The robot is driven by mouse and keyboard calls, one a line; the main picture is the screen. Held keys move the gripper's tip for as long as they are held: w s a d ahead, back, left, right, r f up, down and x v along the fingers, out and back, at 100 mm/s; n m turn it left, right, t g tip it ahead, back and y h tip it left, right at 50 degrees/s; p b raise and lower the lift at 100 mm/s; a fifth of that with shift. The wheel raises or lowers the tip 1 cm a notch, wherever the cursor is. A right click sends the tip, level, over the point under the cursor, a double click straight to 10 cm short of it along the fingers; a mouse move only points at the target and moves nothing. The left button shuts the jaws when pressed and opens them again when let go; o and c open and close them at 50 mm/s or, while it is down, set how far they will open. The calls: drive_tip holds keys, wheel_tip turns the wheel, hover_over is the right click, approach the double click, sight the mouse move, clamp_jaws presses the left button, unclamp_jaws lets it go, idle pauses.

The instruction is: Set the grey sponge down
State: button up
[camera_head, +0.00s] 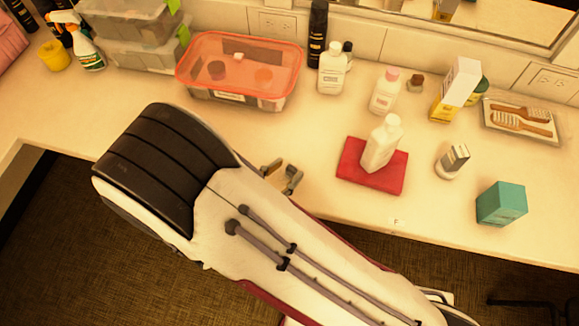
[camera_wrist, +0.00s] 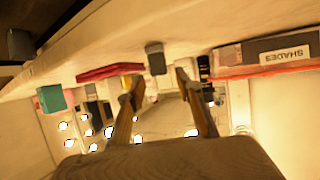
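My gripper (camera_wrist: 155,85) is open, with its two fingers apart and nothing held between them. A small grey block (camera_wrist: 155,58), which looks like the grey sponge, rests against the pale counter (camera_wrist: 210,35) in the wrist view, which is upside down. It appears beyond and between the fingertips, apart from both. In the head view my gripper (camera_head: 282,175) is low over the counter (camera_head: 330,215) near its front edge, partly behind my arm. The sponge does not show there; my arm may hide it.
A red mat (camera_head: 372,167) bearing a white bottle (camera_head: 382,143) lies right of my gripper. A red-rimmed bin (camera_head: 240,70) stands behind it. A teal box (camera_head: 502,203) and a small white-and-grey item (camera_head: 452,160) stand farther right. Bare counter lies between bin and mat.

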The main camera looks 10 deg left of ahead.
drive_tip(key=v, duration=0.9)
drive_tip(key=shift+w, duration=0.15)
idle(0.7)
